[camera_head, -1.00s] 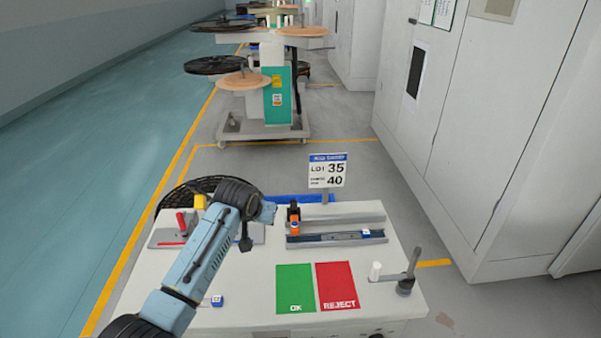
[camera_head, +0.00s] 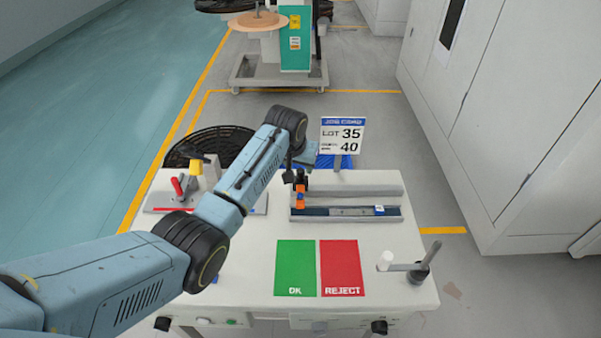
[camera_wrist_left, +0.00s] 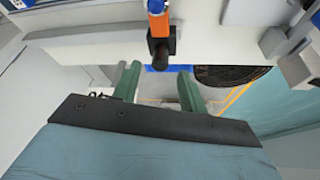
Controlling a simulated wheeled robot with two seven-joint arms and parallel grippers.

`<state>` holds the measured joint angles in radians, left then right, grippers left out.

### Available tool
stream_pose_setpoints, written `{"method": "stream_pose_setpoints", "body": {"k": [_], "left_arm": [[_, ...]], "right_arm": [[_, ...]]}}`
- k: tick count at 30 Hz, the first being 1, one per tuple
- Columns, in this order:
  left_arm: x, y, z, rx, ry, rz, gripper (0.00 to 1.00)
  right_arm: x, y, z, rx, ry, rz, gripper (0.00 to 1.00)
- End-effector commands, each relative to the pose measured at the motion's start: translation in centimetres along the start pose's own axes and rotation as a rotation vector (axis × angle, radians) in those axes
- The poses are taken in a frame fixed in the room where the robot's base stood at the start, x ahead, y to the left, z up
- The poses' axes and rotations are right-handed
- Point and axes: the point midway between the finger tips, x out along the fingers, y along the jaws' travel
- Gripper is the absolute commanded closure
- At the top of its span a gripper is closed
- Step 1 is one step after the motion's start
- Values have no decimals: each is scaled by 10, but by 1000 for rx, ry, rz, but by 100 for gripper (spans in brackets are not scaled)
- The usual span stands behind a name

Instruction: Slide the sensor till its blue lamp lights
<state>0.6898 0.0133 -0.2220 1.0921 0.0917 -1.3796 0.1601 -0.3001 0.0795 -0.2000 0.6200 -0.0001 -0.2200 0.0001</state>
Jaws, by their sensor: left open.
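The sensor (camera_head: 300,192), an orange and black block, stands at the left end of a slotted rail (camera_head: 350,212) on the white table. It also shows in the left wrist view (camera_wrist_left: 158,25), with its black end pointing towards my fingers. My left gripper (camera_head: 297,166) is at the far side of the sensor, partly hidden by my own arm. In the left wrist view its two green fingers (camera_wrist_left: 158,82) are apart with nothing between them, short of the sensor. My right gripper is not in view.
A small blue-and-white block (camera_head: 379,210) sits at the rail's right end. A sign (camera_head: 343,135) stands behind the rail. Green (camera_head: 296,262) and red (camera_head: 340,262) pads lie in front. A crank (camera_head: 420,268) is at the right, a red-handled fixture (camera_head: 178,188) at the left.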

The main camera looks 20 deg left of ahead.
Motion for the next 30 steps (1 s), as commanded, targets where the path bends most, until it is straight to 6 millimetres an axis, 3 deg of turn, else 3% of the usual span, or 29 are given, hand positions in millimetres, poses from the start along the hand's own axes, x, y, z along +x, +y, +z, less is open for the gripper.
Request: {"method": "stream_pose_setpoints", "body": {"k": [3,9,22,30], "left_arm": [[20,0,0,1,0,0,57],[39,0,0,1,0,0,57],[44,0,-1,1,2,0,57],[44,0,0,0,2,0,92]], "right_arm": [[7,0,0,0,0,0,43],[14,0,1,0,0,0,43],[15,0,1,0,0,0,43],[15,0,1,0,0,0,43]]}}
